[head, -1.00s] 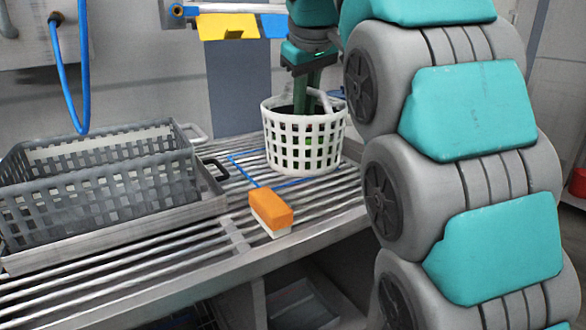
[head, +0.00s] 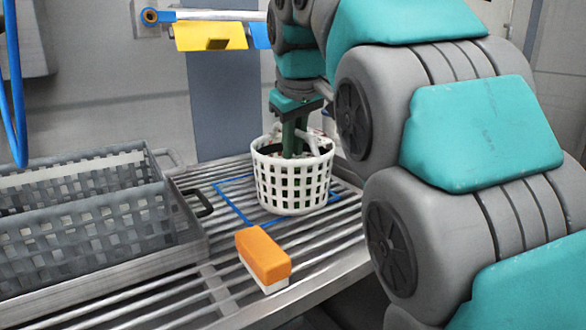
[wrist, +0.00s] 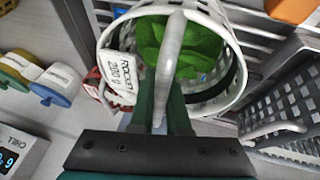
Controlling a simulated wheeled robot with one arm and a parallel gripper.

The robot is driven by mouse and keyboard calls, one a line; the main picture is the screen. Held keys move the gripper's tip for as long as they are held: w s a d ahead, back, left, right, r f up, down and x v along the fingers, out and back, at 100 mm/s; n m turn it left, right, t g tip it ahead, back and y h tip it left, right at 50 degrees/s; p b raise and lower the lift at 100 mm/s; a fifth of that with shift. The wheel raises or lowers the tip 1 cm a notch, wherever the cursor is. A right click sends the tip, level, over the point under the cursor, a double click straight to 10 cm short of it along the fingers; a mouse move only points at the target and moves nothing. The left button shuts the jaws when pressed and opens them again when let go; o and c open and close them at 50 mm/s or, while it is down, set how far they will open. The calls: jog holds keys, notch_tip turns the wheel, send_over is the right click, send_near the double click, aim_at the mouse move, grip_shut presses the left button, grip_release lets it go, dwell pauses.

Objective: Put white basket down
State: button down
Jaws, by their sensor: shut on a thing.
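The white basket (head: 293,180) is a round lattice tub at the right part of the slatted metal rack, inside or over a blue outlined square (head: 237,207). I cannot tell whether its base touches the slats. My gripper (head: 294,150) points down into the basket's top from above. In the wrist view, my gripper (wrist: 162,115) is shut on the basket's white handle, which arches over the opening. Green leaves (wrist: 180,50) lie inside the basket (wrist: 232,88). A white tag reading "ROCKET 200 g" (wrist: 122,75) hangs at its rim.
An orange and white brush or block (head: 263,258) lies on the slats in front of the basket. Yellow (head: 210,37) and blue cloths or tags hang from a rail behind.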

jog(key=shift+f, duration=2)
jog(key=c, duration=0.9)
grip_release()
jog(key=shift+f, duration=0.15)
jog(key=p+v, duration=0.1)
jog(key=v, duration=1.1)
